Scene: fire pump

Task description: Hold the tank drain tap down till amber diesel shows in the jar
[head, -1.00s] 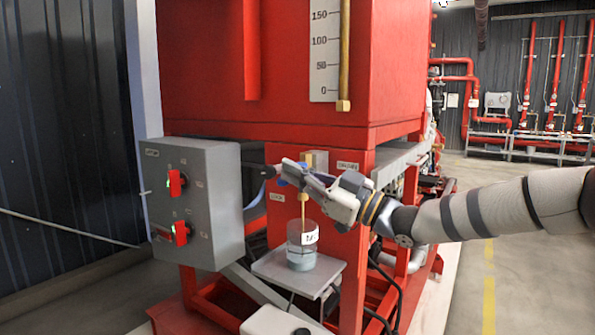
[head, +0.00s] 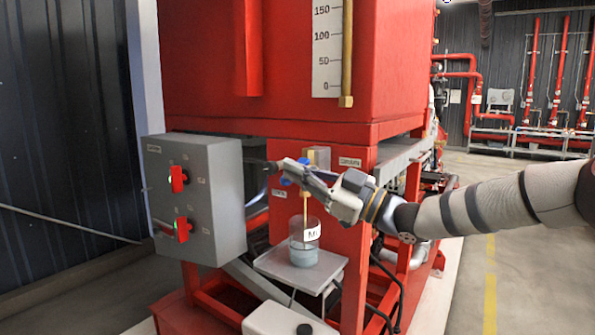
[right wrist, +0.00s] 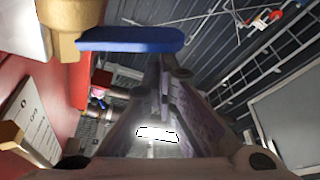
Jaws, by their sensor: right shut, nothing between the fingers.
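The drain tap has a brass body (head: 319,157) and a blue lever (right wrist: 130,40), on the red tank's lower front. In the head view my right gripper (head: 277,166) lies across the tap and hides much of it; only bits of blue show around its fingers. In the right wrist view the fingers are shut and empty, with the lever just beyond their tips; I cannot tell if they touch. A brass-coloured spout (head: 305,202) points down into the clear jar (head: 304,232). The jar's lower part holds pale blue-grey liquid; no amber layer is clear. My left gripper is out of view.
The jar stands on a small grey shelf (head: 325,270). A grey control box (head: 195,200) with red switches stands close left of the tap. The red tank (head: 290,60) with a level scale (head: 327,50) rises above. Open floor lies at the right.

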